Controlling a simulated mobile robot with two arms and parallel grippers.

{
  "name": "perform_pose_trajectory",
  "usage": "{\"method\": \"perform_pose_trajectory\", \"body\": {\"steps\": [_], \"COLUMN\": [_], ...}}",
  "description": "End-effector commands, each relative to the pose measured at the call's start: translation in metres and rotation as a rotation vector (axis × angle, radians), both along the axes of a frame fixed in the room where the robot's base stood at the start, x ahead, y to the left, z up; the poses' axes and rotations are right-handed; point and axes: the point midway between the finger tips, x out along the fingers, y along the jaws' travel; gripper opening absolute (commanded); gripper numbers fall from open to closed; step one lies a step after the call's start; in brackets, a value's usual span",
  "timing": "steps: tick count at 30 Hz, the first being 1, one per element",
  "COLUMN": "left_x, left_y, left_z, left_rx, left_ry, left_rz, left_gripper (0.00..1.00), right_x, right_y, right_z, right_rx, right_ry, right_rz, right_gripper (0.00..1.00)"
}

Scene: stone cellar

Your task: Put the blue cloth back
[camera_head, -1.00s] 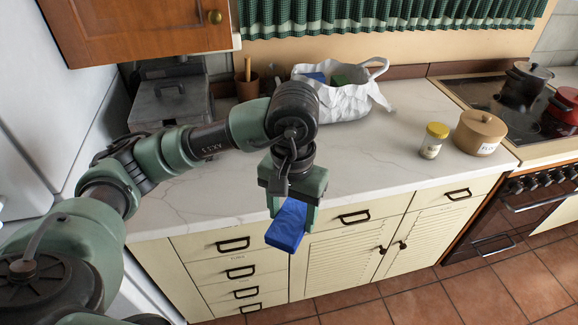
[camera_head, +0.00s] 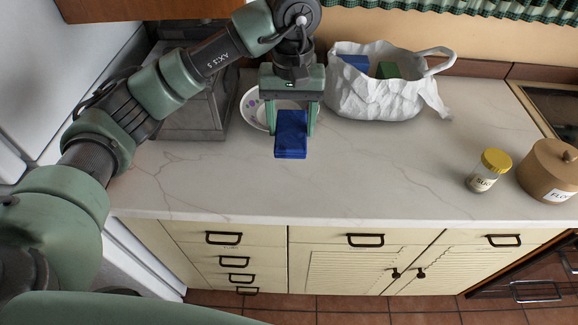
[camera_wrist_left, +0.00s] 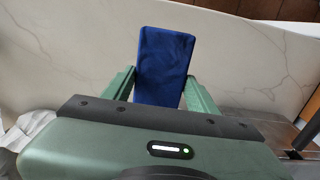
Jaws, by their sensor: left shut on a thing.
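The blue cloth (camera_head: 291,141) is a folded, flat blue block. My left gripper (camera_head: 290,118) points down over the back of the counter and is shut on it. The cloth hangs below the fingertips; I cannot tell whether it touches the counter. In the left wrist view the cloth (camera_wrist_left: 165,62) sits between the two green fingers (camera_wrist_left: 160,88). A white bag (camera_head: 374,98) stands right of the gripper, with a blue item (camera_head: 354,63) and a green item (camera_head: 388,70) in its top. My right gripper is not in view.
A white bowl with purple spots (camera_head: 249,108) is partly hidden behind my gripper. A grey box-like appliance (camera_head: 192,118) stands left of it. A yellow-lidded jar (camera_head: 487,172) and a brown canister (camera_head: 551,172) stand at the right. The middle and front of the counter (camera_head: 350,180) are clear.

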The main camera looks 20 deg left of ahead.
Motion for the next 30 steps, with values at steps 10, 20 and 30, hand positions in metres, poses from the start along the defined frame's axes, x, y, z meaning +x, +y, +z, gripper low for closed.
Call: {"method": "perform_pose_trajectory", "body": {"steps": [10,20,30], "left_x": [-0.001,-0.001,0.0], "left_y": [0.0,-0.001,0.0], "left_z": [-0.084,-0.114,-0.146], "left_rx": [-0.001,-0.001,-0.001], "left_ry": [0.003,0.001,-0.002], "left_rz": [0.0,0.0,-0.001], "left_gripper": [0.2,0.2,0.2], "right_x": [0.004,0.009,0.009], "right_y": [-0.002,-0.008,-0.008], "right_z": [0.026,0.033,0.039], "right_rx": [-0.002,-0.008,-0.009], "right_ry": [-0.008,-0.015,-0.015], "right_rz": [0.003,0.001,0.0], "right_gripper": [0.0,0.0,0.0]}}
